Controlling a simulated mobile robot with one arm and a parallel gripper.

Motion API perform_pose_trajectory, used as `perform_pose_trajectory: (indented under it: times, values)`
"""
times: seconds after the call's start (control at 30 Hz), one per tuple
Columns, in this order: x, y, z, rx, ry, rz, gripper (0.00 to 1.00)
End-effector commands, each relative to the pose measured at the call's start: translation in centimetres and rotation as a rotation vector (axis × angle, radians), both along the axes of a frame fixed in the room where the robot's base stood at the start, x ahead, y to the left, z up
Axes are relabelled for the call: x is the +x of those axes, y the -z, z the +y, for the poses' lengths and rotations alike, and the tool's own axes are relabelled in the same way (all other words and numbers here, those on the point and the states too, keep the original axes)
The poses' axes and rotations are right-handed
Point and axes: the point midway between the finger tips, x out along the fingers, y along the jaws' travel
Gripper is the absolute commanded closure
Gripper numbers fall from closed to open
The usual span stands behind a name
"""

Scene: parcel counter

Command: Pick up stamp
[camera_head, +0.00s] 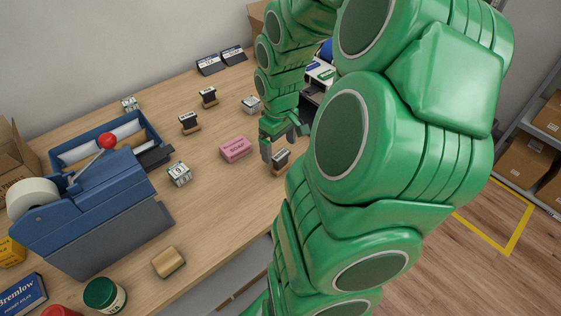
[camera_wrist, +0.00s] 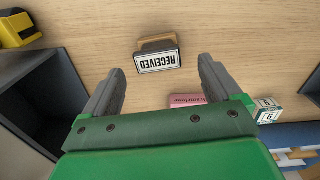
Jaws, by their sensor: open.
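A stamp with a wooden body and a dark-framed white label reading "RECEIVED" (camera_wrist: 158,60) stands on the wooden counter. It shows upside down at the upper middle of the wrist view. In the head view a stamp (camera_head: 281,159) stands close to my gripper (camera_head: 284,146), partly hidden behind my arm. My gripper also shows in the wrist view (camera_wrist: 161,78), open, with one finger on each side and nothing between them. The stamp is just beyond the fingertips, roughly centred between them, and no touch is visible. Two similar stamps (camera_head: 189,123) (camera_head: 208,97) stand farther left.
A blue tape dispenser (camera_head: 95,205) and blue tray (camera_head: 140,121) fill the counter's left. A wooden block (camera_head: 168,262) lies near the front edge. Bare counter surrounds the stamp.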

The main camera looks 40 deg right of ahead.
Motion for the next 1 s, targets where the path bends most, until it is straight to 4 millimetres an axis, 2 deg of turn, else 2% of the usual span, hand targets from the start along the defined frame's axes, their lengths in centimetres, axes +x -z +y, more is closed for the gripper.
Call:
perform_pose_trajectory:
  times: [0.13, 0.37, 0.73, 1.0]
  values:
    - [0.0, 1.4, 0.0, 0.001, 0.000, 0.001, 0.08]
    - [-0.1, 2.5, -0.1, 0.001, 0.000, 0.002, 0.08]
    - [-0.3, 6.5, -0.3, 0.001, -0.001, 0.003, 0.08]
    - [-0.3, 7.1, -0.3, 0.000, -0.001, 0.001, 0.08]
